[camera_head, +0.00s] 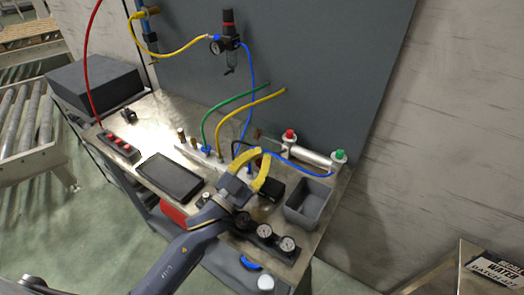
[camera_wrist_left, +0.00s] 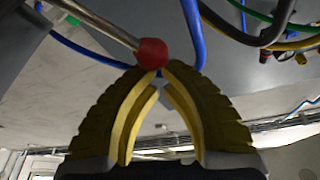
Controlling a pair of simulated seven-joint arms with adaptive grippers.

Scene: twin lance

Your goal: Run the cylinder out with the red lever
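The red lever knob (camera_wrist_left: 152,53) sits on the end of a grey metal rod in the left wrist view. My left gripper (camera_head: 262,155) has yellow fingers drawn together over the workbench in the head view. In the left wrist view its fingertips (camera_wrist_left: 162,72) meet just under the knob, touching it or very close. The knob does not appear to be held between them. In the head view the fingers hide most of the lever. The silver cylinder (camera_head: 308,155) lies at the bench's back right, with a red cap (camera_head: 290,134) and a green cap (camera_head: 339,155). My right gripper is out of view.
A grey open bin (camera_head: 309,203) stands right of the gripper. Gauges (camera_head: 264,236) line the front edge. A black screen (camera_head: 170,176) and a red-button strip (camera_head: 119,147) lie to the left. Blue, green and yellow hoses (camera_head: 235,104) run around the gripper.

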